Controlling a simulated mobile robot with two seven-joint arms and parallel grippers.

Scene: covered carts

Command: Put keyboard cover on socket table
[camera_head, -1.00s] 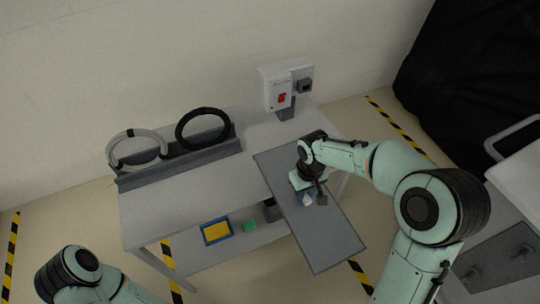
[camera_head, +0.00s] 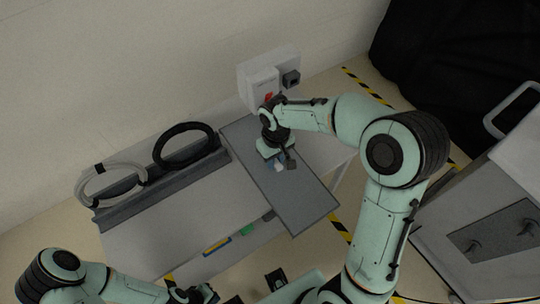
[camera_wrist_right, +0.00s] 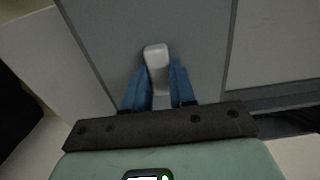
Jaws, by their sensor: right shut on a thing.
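The keyboard cover is a flat dark-grey rectangular panel (camera_head: 308,200) with a pale handle (camera_wrist_right: 156,56). My right gripper (camera_head: 279,164) is shut on this handle; its blue fingers lie on both sides of it in the right wrist view (camera_wrist_right: 160,82). The panel is over the right part of the light-grey socket table (camera_head: 180,215), its near end reaching past the front edge. I cannot tell whether it touches the tabletop. My left arm runs along the bottom left; its dark wrist end (camera_head: 195,294) is cut by the frame edge, so its jaws are unclear.
A white socket box (camera_head: 262,85) stands at the back, just behind the panel. A grey rack with a white ring (camera_head: 110,180) and a black ring (camera_head: 186,146) fills the back left. Another grey cart (camera_head: 475,250) stands at right. The table's front left is clear.

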